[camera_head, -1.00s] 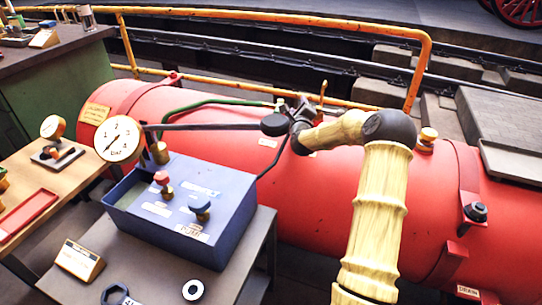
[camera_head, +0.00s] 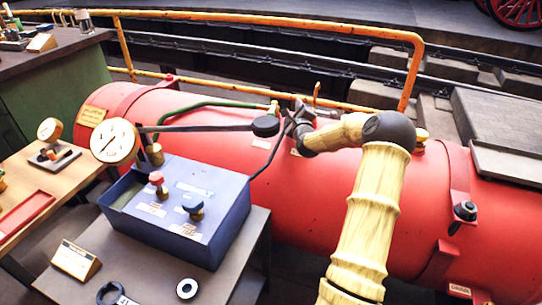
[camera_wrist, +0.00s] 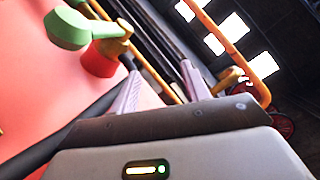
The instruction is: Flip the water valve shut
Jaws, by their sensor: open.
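A fitting with a green end (camera_wrist: 68,28), a brass body (camera_wrist: 108,28) and a red base (camera_wrist: 100,60) is at the upper left of the wrist view, on the red boiler. A brass fitting (camera_head: 274,107) at the end of a green pipe shows on the boiler in the head view. A thin brass lever (camera_head: 316,92) stands upright just behind my gripper. I cannot tell for certain which is the water valve. My gripper (camera_head: 297,112) is over the boiler top; in the wrist view its fingers (camera_wrist: 160,84) are apart and empty. The green-ended fitting is left of the fingers, apart from them.
The red boiler (camera_head: 350,215) fills the middle. An orange rail (camera_head: 270,22) runs behind it. A blue box (camera_head: 180,215) with red and blue knobs stands on a grey table at front left. A round gauge (camera_head: 114,142) and a dark rod (camera_head: 205,128) are left of my gripper.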

